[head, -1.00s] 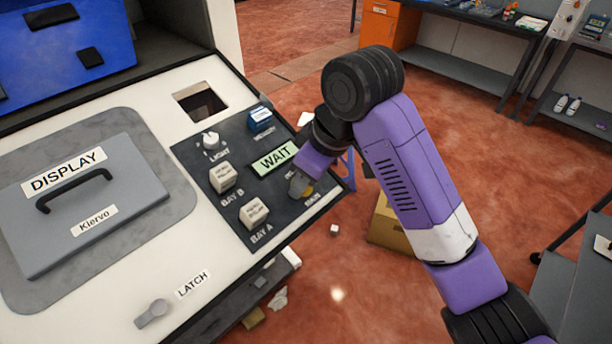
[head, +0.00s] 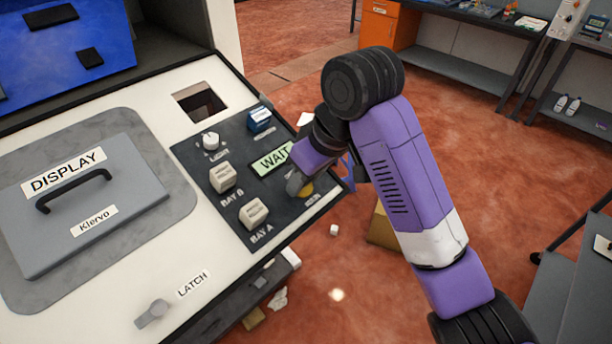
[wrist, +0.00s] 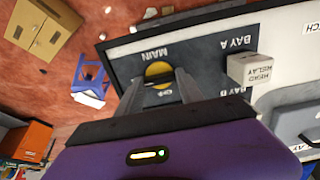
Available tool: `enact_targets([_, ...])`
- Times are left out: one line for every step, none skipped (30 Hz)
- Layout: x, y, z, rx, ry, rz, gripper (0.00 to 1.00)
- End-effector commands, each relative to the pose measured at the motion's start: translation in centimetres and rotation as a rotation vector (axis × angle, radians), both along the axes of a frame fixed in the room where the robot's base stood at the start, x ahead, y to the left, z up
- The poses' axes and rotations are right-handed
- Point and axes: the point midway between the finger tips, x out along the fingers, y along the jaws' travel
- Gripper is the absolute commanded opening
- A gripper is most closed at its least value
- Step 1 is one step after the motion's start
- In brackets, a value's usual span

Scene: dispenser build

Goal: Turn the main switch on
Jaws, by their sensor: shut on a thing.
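The main switch shows in the wrist view as a round yellow part (wrist: 157,69) under the upside-down label MAIN, on the dark control panel (wrist: 210,62). A bit of its yellow also shows in the head view (head: 306,189), at the panel's right corner. My gripper (wrist: 160,79) has one finger on each side of the switch and is shut on it. In the head view my gripper (head: 296,184) partly covers the switch. The switch's exact angle is hard to tell.
Close by on the panel are the lit WAIT sign (head: 270,160), the Bay A block (head: 253,212), the Bay B block (head: 222,177), the light knob (head: 210,141) and a blue block (head: 259,119). The latch lever (head: 152,313) is at the front left.

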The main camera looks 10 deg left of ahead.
Motion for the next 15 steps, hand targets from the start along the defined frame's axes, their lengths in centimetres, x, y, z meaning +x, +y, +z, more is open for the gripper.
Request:
enact_targets([0.06, -0.04, 0.16, 0.002, -0.003, -0.003, 0.47])
enact_targets([0.07, -0.04, 0.17, 0.002, -0.003, -0.003, 0.53])
enact_targets([0.07, -0.04, 0.16, 0.002, -0.003, -0.003, 0.61])
enact_targets([0.07, -0.03, 0.15, 0.002, -0.002, -0.001, 0.65])
enact_targets([0.06, -0.02, 0.14, 0.002, -0.002, -0.001, 0.65])
enact_targets([0.05, -0.02, 0.11, 0.001, -0.002, -0.001, 0.65])
enact_targets([0.05, -0.02, 0.1, 0.001, -0.002, -0.001, 0.65])
enact_targets([0.04, -0.01, 0.09, 0.001, -0.002, -0.001, 0.65])
enact_targets([0.04, -0.01, 0.08, 0.001, -0.002, 0.0, 0.65])
enact_targets([0.03, -0.01, 0.07, 0.001, -0.002, 0.0, 0.65])
enact_targets([0.03, -0.01, 0.07, 0.0, -0.001, 0.0, 0.65])
enact_targets([0.03, -0.01, 0.07, 0.0, -0.001, 0.0, 0.65])
enact_targets([0.02, -0.02, 0.11, 0.001, -0.002, 0.0, 0.65])
enact_targets([0.02, -0.04, 0.19, 0.001, -0.002, 0.0, 0.65])
enact_targets([-0.01, -0.11, 0.41, 0.002, -0.003, 0.0, 0.65])
